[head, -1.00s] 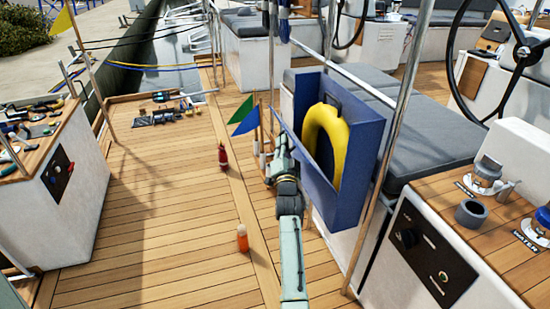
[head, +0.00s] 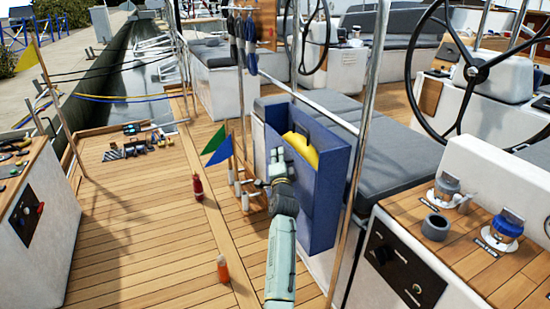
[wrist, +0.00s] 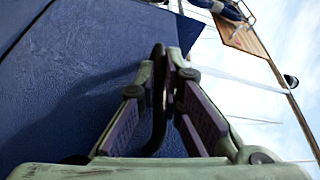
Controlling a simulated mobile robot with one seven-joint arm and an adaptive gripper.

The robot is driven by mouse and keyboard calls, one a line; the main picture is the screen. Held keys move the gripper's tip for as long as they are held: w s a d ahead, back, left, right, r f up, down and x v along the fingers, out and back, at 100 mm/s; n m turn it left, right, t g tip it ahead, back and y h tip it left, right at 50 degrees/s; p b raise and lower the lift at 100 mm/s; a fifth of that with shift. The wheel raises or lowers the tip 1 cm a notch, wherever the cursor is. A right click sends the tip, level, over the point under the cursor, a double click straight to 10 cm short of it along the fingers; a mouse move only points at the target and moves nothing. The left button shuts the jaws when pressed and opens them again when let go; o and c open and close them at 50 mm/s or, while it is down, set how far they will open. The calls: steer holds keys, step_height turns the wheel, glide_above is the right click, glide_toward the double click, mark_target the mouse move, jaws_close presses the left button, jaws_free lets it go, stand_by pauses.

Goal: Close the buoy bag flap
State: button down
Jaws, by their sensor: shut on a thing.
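The blue buoy bag (head: 345,160) hangs on the rail right of centre in the head view. A yellow horseshoe buoy (head: 304,148) sits inside it, and only its upper part shows. The blue flap (head: 312,190) stands partly raised in front of the buoy, with a gap at the top. It fills the left of the wrist view (wrist: 70,95). My gripper (head: 277,158) is at the flap's outer side. In the wrist view (wrist: 172,62) its fingers are shut on a dark loop handle (wrist: 158,105) on the flap. The arm hides part of the flap.
A steel post (head: 358,150) stands right beside the bag. Green and blue flags (head: 222,148) on sticks are left of my gripper. A red bottle (head: 198,187) and an orange one (head: 223,269) stand on the deck. Open deck lies to the left.

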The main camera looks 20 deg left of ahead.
steer(key=shift+w+d+r, duration=0.1)
steer(key=shift+d+r, duration=0.05)
steer(key=shift+r, duration=0.05)
steer(key=c, duration=1.7)
jaws_free()
steer(key=shift+f, duration=0.15)
steer(key=v, duration=1.2)
